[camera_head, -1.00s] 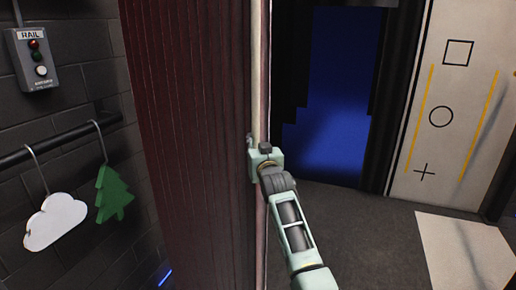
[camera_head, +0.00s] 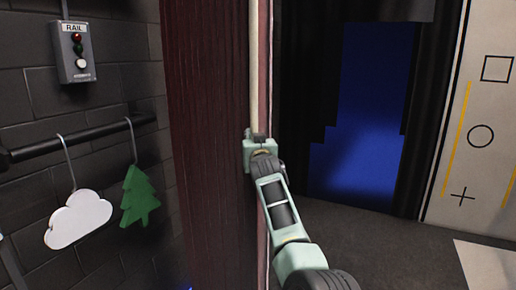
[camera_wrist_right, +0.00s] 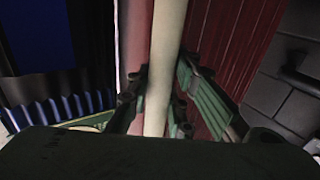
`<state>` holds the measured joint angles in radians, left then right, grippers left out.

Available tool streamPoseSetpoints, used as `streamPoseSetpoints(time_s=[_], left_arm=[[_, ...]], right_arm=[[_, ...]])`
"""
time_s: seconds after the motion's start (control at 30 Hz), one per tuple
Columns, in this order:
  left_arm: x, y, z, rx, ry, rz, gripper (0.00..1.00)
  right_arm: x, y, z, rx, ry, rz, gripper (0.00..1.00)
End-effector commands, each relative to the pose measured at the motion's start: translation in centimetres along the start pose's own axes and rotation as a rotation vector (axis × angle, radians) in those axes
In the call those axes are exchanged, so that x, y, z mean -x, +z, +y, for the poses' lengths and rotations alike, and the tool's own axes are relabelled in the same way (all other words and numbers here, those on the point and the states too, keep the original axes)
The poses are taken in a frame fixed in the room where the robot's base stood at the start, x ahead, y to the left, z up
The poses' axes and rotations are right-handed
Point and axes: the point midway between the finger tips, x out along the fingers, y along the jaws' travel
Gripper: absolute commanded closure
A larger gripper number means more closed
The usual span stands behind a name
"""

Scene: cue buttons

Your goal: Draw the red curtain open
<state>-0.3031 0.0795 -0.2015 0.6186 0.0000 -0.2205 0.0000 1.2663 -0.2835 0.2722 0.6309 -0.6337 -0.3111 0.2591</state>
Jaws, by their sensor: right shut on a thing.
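The red curtain (camera_head: 210,150) hangs in dark red folds left of centre in the head view, and it also shows in the right wrist view (camera_wrist_right: 228,55). A pale upright pole (camera_head: 254,70) runs along its right edge. My right gripper (camera_head: 259,142) is at this edge. In the right wrist view the pole (camera_wrist_right: 164,70) passes between the fingers of my right gripper (camera_wrist_right: 155,105), which is shut on it. The far side of the grip is hidden in the head view. My left gripper is not in view.
A grey RAIL box (camera_head: 75,52) is on the dark block wall at left. A white cloud (camera_head: 78,219) and a green tree (camera_head: 138,195) hang from a black bar (camera_head: 85,138). A blue-lit opening (camera_head: 365,120) and a marked white panel (camera_head: 480,150) lie right.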

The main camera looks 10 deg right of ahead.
Motion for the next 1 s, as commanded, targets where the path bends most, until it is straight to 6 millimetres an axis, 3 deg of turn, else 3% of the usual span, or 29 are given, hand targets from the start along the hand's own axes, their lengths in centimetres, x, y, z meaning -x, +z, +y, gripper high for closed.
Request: streamPoseSetpoints(time_s=[0.33,0.37,0.57,0.87,1.0], left_arm=[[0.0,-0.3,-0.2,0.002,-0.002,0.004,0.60],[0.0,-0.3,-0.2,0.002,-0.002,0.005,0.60],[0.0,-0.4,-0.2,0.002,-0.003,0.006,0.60],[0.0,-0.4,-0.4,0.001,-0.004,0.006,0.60],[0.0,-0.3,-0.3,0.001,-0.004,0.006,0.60]], right_arm=[[0.0,0.4,-0.4,-0.003,-0.004,-0.007,1.00],[0.0,0.4,-0.3,-0.003,-0.004,-0.008,0.79],[0.0,0.2,-0.2,-0.002,-0.002,-0.004,0.61],[0.0,-0.1,-0.1,-0.001,-0.001,-0.001,0.61],[0.0,-1.4,-0.1,-0.001,0.000,0.002,0.61]])
